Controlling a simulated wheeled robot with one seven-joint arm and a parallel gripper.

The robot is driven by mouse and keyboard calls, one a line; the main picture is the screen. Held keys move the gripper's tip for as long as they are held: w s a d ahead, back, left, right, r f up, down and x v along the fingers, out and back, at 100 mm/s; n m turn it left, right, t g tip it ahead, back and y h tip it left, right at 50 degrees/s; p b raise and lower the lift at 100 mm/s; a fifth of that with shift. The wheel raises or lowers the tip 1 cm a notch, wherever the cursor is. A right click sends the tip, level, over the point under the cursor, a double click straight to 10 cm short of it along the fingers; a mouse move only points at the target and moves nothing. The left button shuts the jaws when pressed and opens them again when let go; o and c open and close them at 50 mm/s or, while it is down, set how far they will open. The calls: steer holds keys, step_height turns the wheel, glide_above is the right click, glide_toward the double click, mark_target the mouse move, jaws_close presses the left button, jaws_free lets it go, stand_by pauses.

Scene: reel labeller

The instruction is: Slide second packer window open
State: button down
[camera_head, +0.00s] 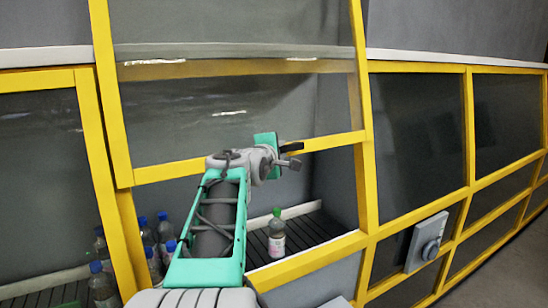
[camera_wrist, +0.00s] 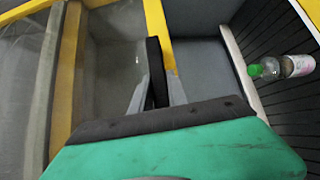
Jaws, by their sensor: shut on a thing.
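The packer window (camera_head: 180,170) is a glass pane in a yellow frame, in the middle of the head view. Its lower bar is raised clear of the sill, leaving an open gap below. My gripper (camera_head: 291,156) is at this lower bar, right of its middle. In the wrist view my gripper's grey fingers (camera_wrist: 158,95) close around an upright black handle (camera_wrist: 155,65) beside the yellow bar (camera_wrist: 160,35). My arm hides part of the opening.
A bottle with a green cap (camera_head: 277,240) stands on the dark slatted conveyor (camera_head: 310,228) inside the opening. Several blue-capped bottles (camera_head: 148,240) stand at the left. A grey control box with a knob (camera_head: 427,243) sticks out at the right.

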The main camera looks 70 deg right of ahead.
steer(key=shift+r, duration=0.2)
steer(key=c, duration=1.3)
jaws_free()
steer(key=shift+f, duration=0.15)
steer(key=a+b, duration=0.1)
steer(key=a, duration=0.1)
steer(key=a+r+b, duration=0.1)
steer(key=a, duration=0.2)
steer(key=a+b, duration=0.1)
steer(key=a, duration=0.1)
steer(key=shift+s+a+r, duration=0.2)
steer(key=shift+s+a, duration=0.05)
steer(key=shift+a, duration=0.1)
